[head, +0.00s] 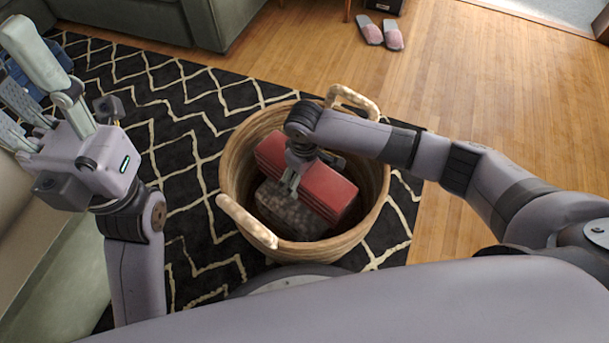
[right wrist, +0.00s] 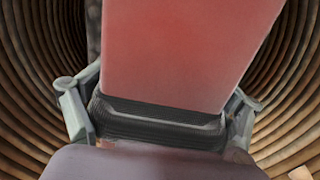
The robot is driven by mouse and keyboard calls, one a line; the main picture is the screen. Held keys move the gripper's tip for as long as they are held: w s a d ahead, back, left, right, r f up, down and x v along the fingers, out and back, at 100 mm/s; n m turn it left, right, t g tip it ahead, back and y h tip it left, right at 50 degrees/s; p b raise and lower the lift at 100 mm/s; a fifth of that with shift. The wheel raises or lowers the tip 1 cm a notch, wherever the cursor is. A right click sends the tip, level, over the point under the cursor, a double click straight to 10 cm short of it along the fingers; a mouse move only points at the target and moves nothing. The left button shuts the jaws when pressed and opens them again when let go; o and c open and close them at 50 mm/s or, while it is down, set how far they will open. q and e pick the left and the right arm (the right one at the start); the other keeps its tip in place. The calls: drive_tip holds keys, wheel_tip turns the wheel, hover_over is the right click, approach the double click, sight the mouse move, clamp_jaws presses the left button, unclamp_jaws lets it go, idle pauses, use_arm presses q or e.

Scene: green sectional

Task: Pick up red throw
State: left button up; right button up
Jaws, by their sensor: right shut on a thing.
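The red throw (head: 325,188) is a folded block inside a round woven basket (head: 228,180). It lies partly over a grey speckled folded item (head: 285,210). My right gripper (head: 291,183) reaches down into the basket and is shut on the red throw. In the right wrist view the red throw (right wrist: 185,50) fills the middle, with the fingers of my right gripper (right wrist: 158,118) on both sides of it. My left gripper (head: 28,92) is raised at the left, with its fingers spread apart and nothing between them.
The basket stands on a black rug with cream lines (head: 190,130) and has two loop handles, at the upper right and lower left. A green sofa (head: 165,22) is at the top left. Pink slippers (head: 382,32) lie on the wooden floor, which is otherwise largely clear at the right.

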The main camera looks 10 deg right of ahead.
drive_tip(key=c, duration=0.5)
drive_tip(key=shift+c, duration=0.4)
drive_tip(key=shift+r, duration=0.1)
